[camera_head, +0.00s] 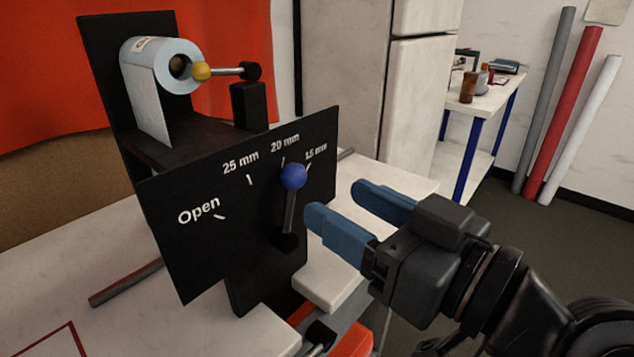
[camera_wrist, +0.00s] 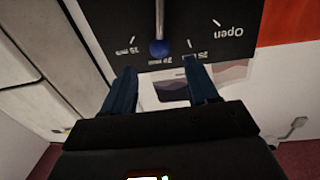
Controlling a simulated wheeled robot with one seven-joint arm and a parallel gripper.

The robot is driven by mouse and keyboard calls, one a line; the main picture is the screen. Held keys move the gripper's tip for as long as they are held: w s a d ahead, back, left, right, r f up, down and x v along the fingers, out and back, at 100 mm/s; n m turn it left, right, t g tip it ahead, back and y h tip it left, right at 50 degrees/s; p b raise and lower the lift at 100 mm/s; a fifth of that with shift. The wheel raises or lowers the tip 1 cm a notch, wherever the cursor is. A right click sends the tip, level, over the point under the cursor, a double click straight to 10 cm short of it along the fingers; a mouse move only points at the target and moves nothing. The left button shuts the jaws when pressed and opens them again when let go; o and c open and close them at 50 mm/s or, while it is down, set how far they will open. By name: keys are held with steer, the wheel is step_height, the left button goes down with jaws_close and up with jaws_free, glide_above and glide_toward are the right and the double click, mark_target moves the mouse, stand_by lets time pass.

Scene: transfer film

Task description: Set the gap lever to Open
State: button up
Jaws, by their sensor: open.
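The gap lever (camera_head: 290,208) has a blue ball knob (camera_head: 293,177) and a dark stem. It stands nearly upright on a black panel (camera_head: 190,255), with the knob at the 20 mm mark. The panel reads Open, 25 mm, 20 mm and 15 mm from left to right; Open (camera_head: 199,211) is at the far left. My gripper (camera_head: 345,208) has blue fingers, is open and empty, and is to the right of the lever, apart from it. In the wrist view the panel is upside down, and the knob (camera_wrist: 159,48) lies ahead of and between the open fingertips (camera_wrist: 162,72).
A white worktop (camera_head: 85,295) lies around the machine. A fridge-like cabinet (camera_head: 425,90) and a side table (camera_head: 492,97) stand behind.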

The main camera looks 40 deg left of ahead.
mark_target(303, 182)
steer(key=a, duration=0.3)
steer(key=w+a+p, duration=0.1)
steer(key=a, duration=0.3)
steer(key=shift+w+a, duration=0.15)
steer(key=shift+w, duration=0.05)
steer(key=shift+c, duration=0.2)
jaws_close()
